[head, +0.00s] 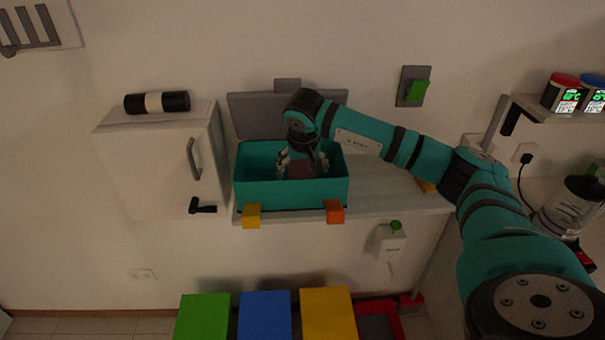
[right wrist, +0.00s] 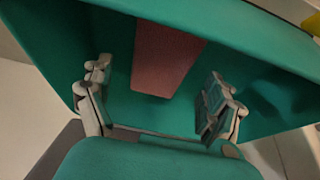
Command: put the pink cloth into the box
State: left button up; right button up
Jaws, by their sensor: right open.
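The pink cloth (right wrist: 166,60) lies inside the teal box, on its floor, in the right wrist view. In the head view a bit of the cloth (head: 300,170) shows below my gripper. The teal box (head: 290,195) stands open on the shelf, and its inside wall (right wrist: 60,30) fills much of the right wrist view. My right gripper (head: 300,162) reaches down into the box from above. In the right wrist view my right gripper (right wrist: 158,100) has its fingers wide apart, with the cloth apart from them. My left gripper is not in view.
A white cabinet (head: 160,160) with a black-and-white cylinder (head: 157,102) on top stands left of the box. The shelf (head: 400,192) is mostly bare to the right. Green, blue and yellow boxes stand below.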

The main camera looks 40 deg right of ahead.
jog(key=b+v, duration=0.1)
jog(key=v, duration=0.8)
jog(key=shift+b, duration=0.3)
jog(key=shift+a, duration=0.1)
dwell(0.5)
